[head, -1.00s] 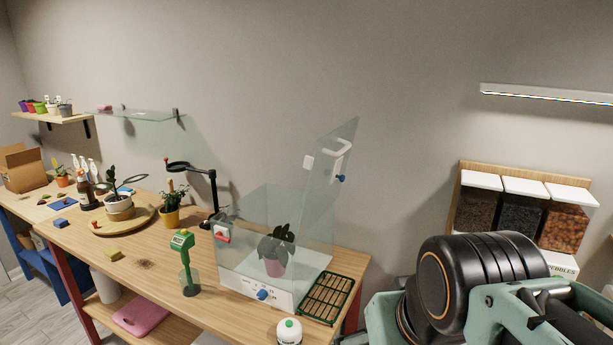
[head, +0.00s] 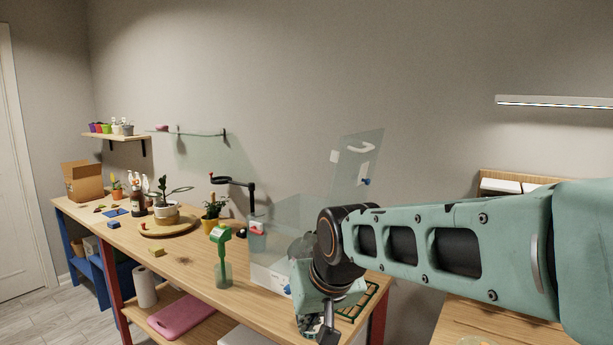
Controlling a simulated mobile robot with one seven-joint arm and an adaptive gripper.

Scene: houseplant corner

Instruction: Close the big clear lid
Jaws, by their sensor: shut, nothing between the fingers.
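The big clear lid (head: 345,180) stands raised, nearly upright, at the back of the clear box (head: 265,245) on the wooden table. A white handle (head: 362,147) and a blue knob (head: 366,182) show on the lid. My arm crosses in front of the box's right part and hides it, along with the plant inside. My gripper (head: 318,328) is shut and empty at the bottom of the view, in front of the box and below the lid, apart from the lid. Its fingertips are partly cut off by the frame's edge.
A magnifier lamp (head: 250,195) and a yellow-potted plant (head: 212,215) stand behind to the left. The wall above the lid is bare.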

